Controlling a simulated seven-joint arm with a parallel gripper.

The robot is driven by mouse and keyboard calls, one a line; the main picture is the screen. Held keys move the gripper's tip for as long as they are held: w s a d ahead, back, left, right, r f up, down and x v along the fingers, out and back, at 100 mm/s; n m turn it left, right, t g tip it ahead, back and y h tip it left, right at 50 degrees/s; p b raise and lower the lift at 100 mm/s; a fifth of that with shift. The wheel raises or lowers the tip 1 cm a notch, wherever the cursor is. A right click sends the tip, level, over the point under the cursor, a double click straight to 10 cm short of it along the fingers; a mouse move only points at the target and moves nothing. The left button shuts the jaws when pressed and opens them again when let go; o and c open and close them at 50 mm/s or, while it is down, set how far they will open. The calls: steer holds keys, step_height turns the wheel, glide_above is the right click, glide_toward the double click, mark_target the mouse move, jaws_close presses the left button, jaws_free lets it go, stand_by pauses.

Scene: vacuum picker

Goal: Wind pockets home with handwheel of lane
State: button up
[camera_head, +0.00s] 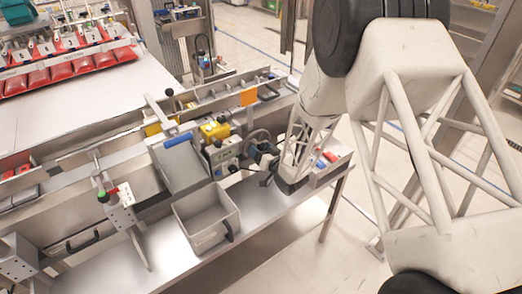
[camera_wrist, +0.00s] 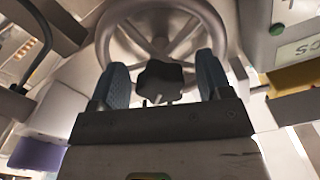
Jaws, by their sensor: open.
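A grey metal handwheel (camera_wrist: 108,38) with spokes fills the upper middle of the wrist view. A black lobed knob (camera_wrist: 160,80) sits at its near, lower side. My gripper (camera_wrist: 163,72) is open, with one blue-padded finger on each side of the knob. Gaps show between the knob and both fingers, so I see no grip on it. The pockets cannot be told apart from the other lane parts.
A grey open bin (camera_head: 207,218) and a sloped grey tray (camera_head: 180,165) stand left of my gripper. Yellow blocks (camera_head: 215,131) and an orange flag (camera_head: 249,97) are on the lanes behind. A box with a green button (camera_wrist: 278,29) is close at the wrist view's right.

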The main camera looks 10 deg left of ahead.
steer(key=c, duration=0.9)
steer(key=shift+n, duration=0.5)
steer(key=n, duration=0.3)
steer(key=shift+d, duration=0.1)
steer(key=shift+n, duration=2.5)
steer(key=o, duration=0.9)
